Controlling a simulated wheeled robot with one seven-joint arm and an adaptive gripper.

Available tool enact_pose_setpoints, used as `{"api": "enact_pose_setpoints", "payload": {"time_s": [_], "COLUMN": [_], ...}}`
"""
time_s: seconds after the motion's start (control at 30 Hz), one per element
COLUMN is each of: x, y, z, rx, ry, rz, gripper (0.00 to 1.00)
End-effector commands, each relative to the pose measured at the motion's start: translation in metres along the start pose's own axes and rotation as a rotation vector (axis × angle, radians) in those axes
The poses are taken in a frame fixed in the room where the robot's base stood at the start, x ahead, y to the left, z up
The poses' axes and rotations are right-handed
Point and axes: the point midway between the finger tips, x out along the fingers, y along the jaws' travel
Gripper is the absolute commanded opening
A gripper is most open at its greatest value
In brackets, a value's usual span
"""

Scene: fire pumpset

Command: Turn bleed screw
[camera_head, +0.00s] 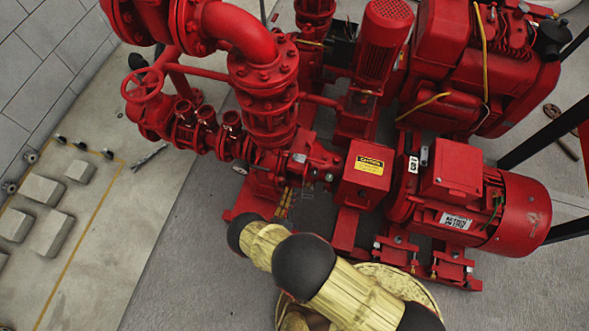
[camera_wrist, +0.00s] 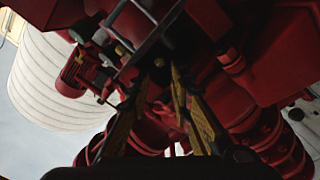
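The red pump body (camera_head: 290,165) stands in the middle of the head view. My gripper (camera_head: 291,192) reaches its lower front, with thin yellow fingers small against the red castings. In the wrist view my gripper (camera_wrist: 161,78) has its two yellow-and-black fingers apart, with a visible gap between the tips. A small brass-coloured round fitting (camera_wrist: 158,62) shows just beyond the gap, close to the fingertips. A similar fitting (camera_wrist: 120,49) sits to its left. I cannot tell which one is the bleed screw, nor whether the fingers touch anything.
A red box with a yellow caution label (camera_head: 365,172) and a red motor (camera_head: 490,210) stand right of the pump. Red pipes and a handwheel (camera_head: 143,84) rise behind. A metal bracket (camera_wrist: 150,25) is close above the fingertips.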

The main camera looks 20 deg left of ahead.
Motion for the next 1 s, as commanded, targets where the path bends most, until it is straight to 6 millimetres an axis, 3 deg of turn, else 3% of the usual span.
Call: {"api": "enact_pose_setpoints", "payload": {"time_s": [0.17,0.6,1.0], "x": [0.013,0.071,0.078], "y": [0.000,0.000,0.000], "z": [0.001,0.002,0.000], "rx": [0.001,-0.001,-0.001], "ry": [-0.002,-0.002,0.000], "rz": [0.003,0.002,0.000], "gripper": [0.22,0.22,0.22]}}
